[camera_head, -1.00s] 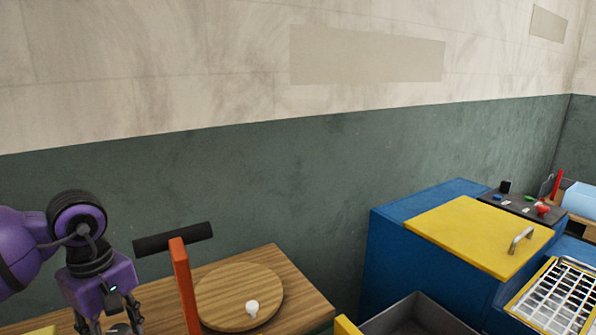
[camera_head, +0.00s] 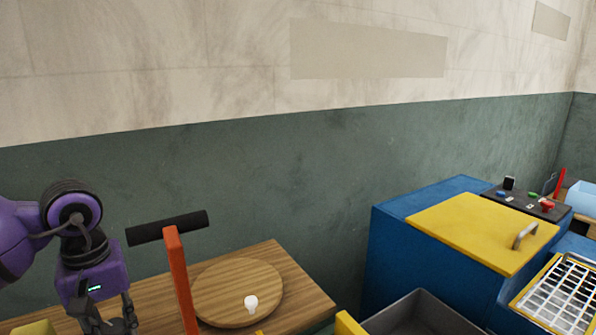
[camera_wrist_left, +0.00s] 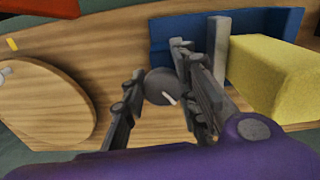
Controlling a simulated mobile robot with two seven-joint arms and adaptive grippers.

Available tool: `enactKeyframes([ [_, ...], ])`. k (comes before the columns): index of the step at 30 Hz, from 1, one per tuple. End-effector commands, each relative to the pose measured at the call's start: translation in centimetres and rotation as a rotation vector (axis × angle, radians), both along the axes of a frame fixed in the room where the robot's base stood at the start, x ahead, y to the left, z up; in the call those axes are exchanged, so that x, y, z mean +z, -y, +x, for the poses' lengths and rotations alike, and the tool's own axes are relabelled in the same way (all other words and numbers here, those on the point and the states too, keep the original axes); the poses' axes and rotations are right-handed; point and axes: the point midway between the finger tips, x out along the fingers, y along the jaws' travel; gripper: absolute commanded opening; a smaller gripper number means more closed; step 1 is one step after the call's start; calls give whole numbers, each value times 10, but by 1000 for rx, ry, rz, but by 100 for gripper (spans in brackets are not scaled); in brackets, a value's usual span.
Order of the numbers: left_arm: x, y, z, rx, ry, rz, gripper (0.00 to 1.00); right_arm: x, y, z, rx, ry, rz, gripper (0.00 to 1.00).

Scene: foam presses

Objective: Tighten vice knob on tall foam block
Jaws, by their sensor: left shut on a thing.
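The vice knob (camera_wrist_left: 161,86) is a grey disc with a pale pointer mark, between the fingers of my left gripper in the left wrist view. My left gripper (camera_wrist_left: 158,75) is shut on the knob; it also shows at the lower left of the head view (camera_head: 108,328). The blue vice (camera_wrist_left: 165,45) stands beside the knob, with a grey jaw plate (camera_wrist_left: 219,45). The yellow foam block (camera_wrist_left: 268,77) is next to that plate, and its corner shows in the head view (camera_head: 38,328). My right gripper is not in view.
A red-orange post with a black crossbar (camera_head: 178,275) stands close to the right of my left gripper. Beyond it are a round wooden board (camera_head: 225,290) and a white knob (camera_head: 251,304). A blue cabinet with a yellow lid (camera_head: 480,232) is at the right.

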Motion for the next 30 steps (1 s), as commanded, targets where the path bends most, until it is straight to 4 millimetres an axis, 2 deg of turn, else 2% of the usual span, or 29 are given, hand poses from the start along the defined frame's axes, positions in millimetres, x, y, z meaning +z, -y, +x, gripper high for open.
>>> enactKeyframes([
  [4,0,-4,3,-120,6,9,0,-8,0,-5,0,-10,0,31],
  [18,1,-3,3,-534,8,10,8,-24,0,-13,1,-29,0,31],
  [27,3,-2,3,-566,10,8,9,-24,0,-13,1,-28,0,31],
  [28,3,-2,3,-566,11,7,37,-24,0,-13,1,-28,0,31],
  [30,3,-2,3,-565,9,7,43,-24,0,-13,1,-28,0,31],
])
